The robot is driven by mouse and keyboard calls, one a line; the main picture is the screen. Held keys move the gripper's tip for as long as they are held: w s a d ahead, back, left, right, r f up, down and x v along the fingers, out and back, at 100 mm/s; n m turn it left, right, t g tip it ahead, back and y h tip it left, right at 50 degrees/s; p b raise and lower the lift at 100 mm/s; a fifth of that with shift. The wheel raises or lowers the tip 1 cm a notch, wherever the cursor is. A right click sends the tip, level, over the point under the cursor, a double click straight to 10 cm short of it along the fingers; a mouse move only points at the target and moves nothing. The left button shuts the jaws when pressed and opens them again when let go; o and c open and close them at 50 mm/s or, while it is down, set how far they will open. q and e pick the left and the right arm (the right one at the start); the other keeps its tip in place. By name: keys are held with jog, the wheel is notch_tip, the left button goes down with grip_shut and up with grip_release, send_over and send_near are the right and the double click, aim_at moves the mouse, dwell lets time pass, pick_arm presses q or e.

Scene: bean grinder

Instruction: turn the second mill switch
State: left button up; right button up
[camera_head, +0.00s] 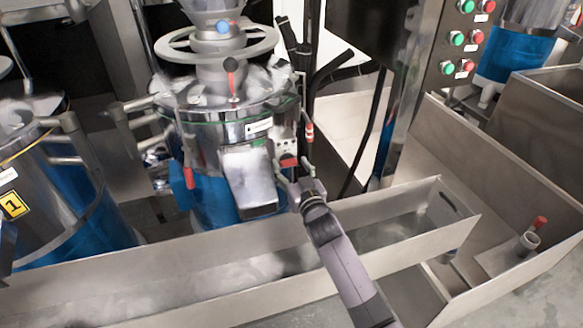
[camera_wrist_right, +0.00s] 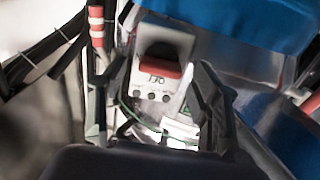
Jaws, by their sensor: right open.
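The middle mill (camera_head: 215,120) has a steel drum, a hand wheel on top and a blue lower body. On its right side is a pale switch box with a red switch (camera_head: 288,162). In the right wrist view the red switch (camera_wrist_right: 160,70) sits in a dark recess on the light box, above several dark round buttons. My right gripper (camera_head: 295,182) is open just below and in front of the switch. In the right wrist view my gripper (camera_wrist_right: 158,80) has one finger on each side of the switch, with no clear contact.
A mill marked 1 (camera_head: 15,205) stands at the left. A long steel trough (camera_head: 200,272) runs in front, beneath my right arm. A panel with green and red buttons (camera_head: 465,38) stands at the upper right. A red-and-white post (camera_wrist_right: 96,26) is beside the switch box.

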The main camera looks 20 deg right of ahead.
jog(key=shift+c, duration=0.3)
jog(key=c, duration=1.1)
jog(key=shift+n, duration=0.4)
jog(key=n+p, duration=0.1)
jog(key=n, duration=0.2)
jog(key=shift+a, duration=0.1)
jog(key=n, duration=0.4)
jog(key=shift+n, duration=0.3)
jog(key=n, duration=0.4)
jog(key=shift+a+f+n, duration=0.1)
jog(key=shift+n, duration=0.2)
jog(key=n, duration=0.4)
jog(key=shift+f+n, duration=0.1)
jog(key=shift+n, duration=0.3)
